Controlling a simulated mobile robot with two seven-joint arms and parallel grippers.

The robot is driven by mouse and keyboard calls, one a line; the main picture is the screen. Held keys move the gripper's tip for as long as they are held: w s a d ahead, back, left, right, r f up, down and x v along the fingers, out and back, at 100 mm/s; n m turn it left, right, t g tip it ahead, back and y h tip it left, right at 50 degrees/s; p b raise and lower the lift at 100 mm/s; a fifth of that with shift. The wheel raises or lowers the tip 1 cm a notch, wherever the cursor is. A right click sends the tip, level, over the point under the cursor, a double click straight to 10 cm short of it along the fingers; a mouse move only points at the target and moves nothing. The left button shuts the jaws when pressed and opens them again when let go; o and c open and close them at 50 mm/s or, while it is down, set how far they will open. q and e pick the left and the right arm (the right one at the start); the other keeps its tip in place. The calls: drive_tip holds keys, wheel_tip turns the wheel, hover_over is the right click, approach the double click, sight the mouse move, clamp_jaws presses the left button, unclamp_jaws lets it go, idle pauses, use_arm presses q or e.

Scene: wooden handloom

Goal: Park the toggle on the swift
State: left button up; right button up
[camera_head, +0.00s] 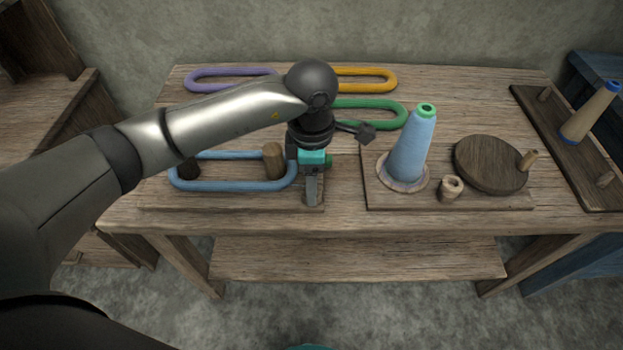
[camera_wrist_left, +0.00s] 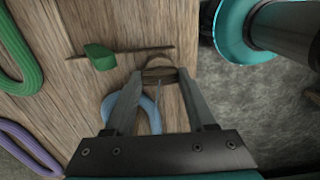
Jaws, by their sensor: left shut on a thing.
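My left gripper (camera_head: 311,200) points down at the front right end of the swift, a low wooden board (camera_head: 230,202) with upright pegs. A blue skein (camera_head: 215,187) is looped around its pegs. In the left wrist view the fingers (camera_wrist_left: 160,82) close on a small brown rounded piece (camera_wrist_left: 160,71), apparently the toggle. A thin pale strand seems to run from it toward the blue loop (camera_wrist_left: 149,113). My wrist hides part of the swift. My right gripper is out of view.
Purple (camera_head: 215,78), orange (camera_head: 367,78) and green (camera_head: 378,110) skeins lie behind.

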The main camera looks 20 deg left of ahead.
use_arm(q)
drive_tip(key=o, duration=1.4)
drive_tip(key=shift+r, duration=0.15)
drive_tip(key=shift+r, duration=0.3)
wheel_tip(320, 180, up, 14)
drive_tip(key=p, duration=0.4)
drive_tip(key=shift+r, duration=0.2)
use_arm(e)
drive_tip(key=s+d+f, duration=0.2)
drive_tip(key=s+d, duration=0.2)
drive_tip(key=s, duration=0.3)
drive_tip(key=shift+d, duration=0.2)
